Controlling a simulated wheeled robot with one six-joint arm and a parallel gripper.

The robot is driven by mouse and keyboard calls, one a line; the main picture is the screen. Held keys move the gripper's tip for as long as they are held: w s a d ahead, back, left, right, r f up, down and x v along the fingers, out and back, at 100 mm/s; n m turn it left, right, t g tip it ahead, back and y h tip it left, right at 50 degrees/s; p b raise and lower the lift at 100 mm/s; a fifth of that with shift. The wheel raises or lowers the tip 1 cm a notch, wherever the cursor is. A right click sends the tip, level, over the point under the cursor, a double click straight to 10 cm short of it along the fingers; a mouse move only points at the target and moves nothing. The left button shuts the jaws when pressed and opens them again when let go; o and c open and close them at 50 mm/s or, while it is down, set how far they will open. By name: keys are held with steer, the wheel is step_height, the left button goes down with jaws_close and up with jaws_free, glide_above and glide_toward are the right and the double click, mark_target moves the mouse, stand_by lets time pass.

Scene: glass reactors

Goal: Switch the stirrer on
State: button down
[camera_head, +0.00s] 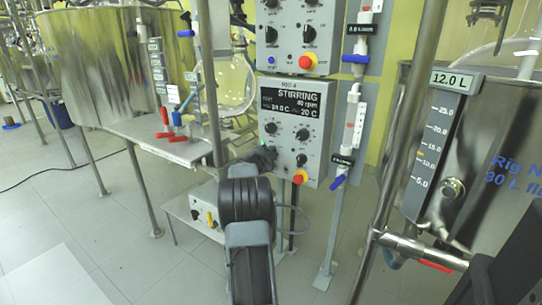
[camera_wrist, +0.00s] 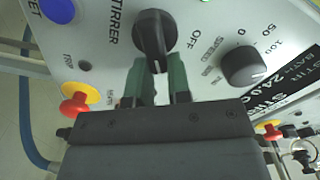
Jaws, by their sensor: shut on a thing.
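The stirrer knob (camera_wrist: 154,32) is a black rotary switch on the grey control box (camera_head: 318,135). "STIRRER" is printed beside it and "OFF" to its right in the wrist view. My gripper (camera_wrist: 160,73) has its green fingers on either side of the knob, shut on it. In the head view my gripper (camera_head: 264,157) is at the lower left of the box front and hides the knob. The box display (camera_head: 291,104) reads "STIRRING" with "40 rpm". The knob's exact pointer position is hard to tell.
A speed knob (camera_wrist: 243,66) and a red button on a yellow ring (camera_wrist: 79,101) flank the stirrer knob in the wrist view. A second control box (camera_head: 300,35) is above. Steel vessels stand left (camera_head: 95,65) and right (camera_head: 480,165). Valves (camera_head: 345,160) hang beside the box.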

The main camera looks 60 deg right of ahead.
stand_by(0.4)
steer(key=c, duration=1.1)
jaws_free()
steer(key=shift+o, duration=0.2)
step_height(320, 180, up, 3)
steer(key=shift+r+p, duration=0.15)
steer(key=shift+p, duration=0.6)
steer(key=s+a+r+p, duration=0.4)
steer(key=s+a+r, duration=0.4)
steer(key=a, duration=0.3)
steer(key=shift+a+r, duration=0.3)
steer(key=shift+r, duration=0.55)
